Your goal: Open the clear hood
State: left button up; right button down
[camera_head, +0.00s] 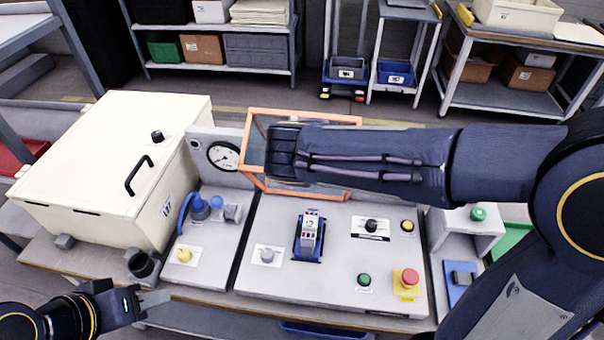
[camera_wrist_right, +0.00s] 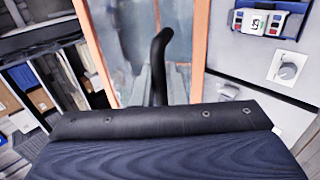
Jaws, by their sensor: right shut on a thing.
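The clear hood (camera_head: 305,111) has an orange frame and stands raised at the back of the grey control panel, partly hidden behind my right arm. In the right wrist view its orange frame (camera_wrist_right: 196,50) and clear pane show close up. A black curved handle (camera_wrist_right: 160,45) sits in front of the pane. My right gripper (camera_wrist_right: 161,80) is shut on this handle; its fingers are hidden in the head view. My left gripper (camera_head: 155,299) is low at the left, apart from the hood, near the panel's front edge; its finger gap is unclear.
A cream box (camera_head: 105,160) with a black handle stands left of a pressure gauge (camera_head: 223,156). The panel carries a small device (camera_head: 309,235) in a blue holder, a black knob (camera_head: 371,226) and a red emergency button (camera_head: 408,279). Shelves stand behind.

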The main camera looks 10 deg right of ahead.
jog(key=shift+w+d+r, duration=0.15)
jog(key=shift+w, duration=0.3)
jog(key=shift+w+d+r, duration=0.1)
jog(key=shift+w+r, duration=0.05)
jog(key=shift+w, duration=0.25)
jog(key=c, duration=1.6)
grip_release()
jog(key=b+v, duration=0.1)
jog(key=v, duration=0.7)
jog(key=shift+d+f, duration=0.1)
